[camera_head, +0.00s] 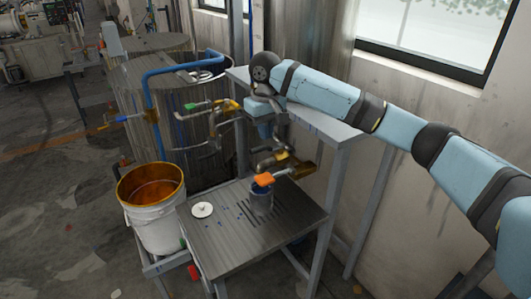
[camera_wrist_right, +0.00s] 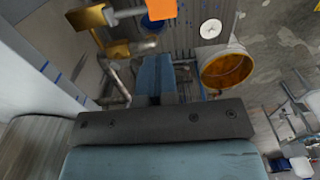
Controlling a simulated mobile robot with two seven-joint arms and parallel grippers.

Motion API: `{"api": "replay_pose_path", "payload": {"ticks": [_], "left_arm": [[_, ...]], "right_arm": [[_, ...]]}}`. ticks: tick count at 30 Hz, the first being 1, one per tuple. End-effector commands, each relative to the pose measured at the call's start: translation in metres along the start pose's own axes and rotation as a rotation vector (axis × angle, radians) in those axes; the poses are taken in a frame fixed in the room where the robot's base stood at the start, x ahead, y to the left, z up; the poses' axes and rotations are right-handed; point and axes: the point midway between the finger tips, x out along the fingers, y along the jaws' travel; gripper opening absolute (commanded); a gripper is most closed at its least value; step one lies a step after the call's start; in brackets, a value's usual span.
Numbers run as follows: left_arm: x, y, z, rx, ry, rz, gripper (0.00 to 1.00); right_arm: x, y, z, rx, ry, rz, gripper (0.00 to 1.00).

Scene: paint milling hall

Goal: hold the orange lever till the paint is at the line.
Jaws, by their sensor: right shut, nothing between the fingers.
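The orange lever (camera_head: 264,180) sits on a brass tap at the end of a grey pipe, just above a small blue can (camera_head: 261,201). The lever also shows at the top of the right wrist view (camera_wrist_right: 161,10), with part of the can (camera_wrist_right: 152,23) beside it. The paint level and any line in the can cannot be made out. My right gripper (camera_head: 264,134) points down by the pipes, above and apart from the lever. Its fingers (camera_wrist_right: 155,62) are closed together and empty. My left gripper is not in view.
The can stands on a slotted metal bench (camera_head: 235,240) with a white disc (camera_head: 202,210). A white bucket (camera_head: 155,226) of orange-brown paint stands at its left. Green-handled (camera_head: 191,105) and blue-handled (camera_head: 118,118) taps, pipes and a grey shelf (camera_head: 325,125) crowd the space around my gripper.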

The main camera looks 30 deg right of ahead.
Motion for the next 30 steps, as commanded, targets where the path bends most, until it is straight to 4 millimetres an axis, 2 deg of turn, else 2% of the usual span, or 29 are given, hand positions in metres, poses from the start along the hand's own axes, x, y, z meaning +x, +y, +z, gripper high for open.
{"api": "replay_pose_path", "payload": {"ticks": [12,18,24,30], "left_arm": [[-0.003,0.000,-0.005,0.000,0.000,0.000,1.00],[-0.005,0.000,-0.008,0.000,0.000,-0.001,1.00],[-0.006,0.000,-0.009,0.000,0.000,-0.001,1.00],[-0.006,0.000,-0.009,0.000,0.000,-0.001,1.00]], "right_arm": [[0.083,0.001,0.001,0.000,-0.003,0.001,0.00],[0.115,0.001,0.001,0.000,-0.003,0.002,0.00],[0.131,0.000,0.001,-0.001,-0.001,0.001,0.00],[0.133,0.000,0.001,-0.001,0.000,0.000,0.00]]}}
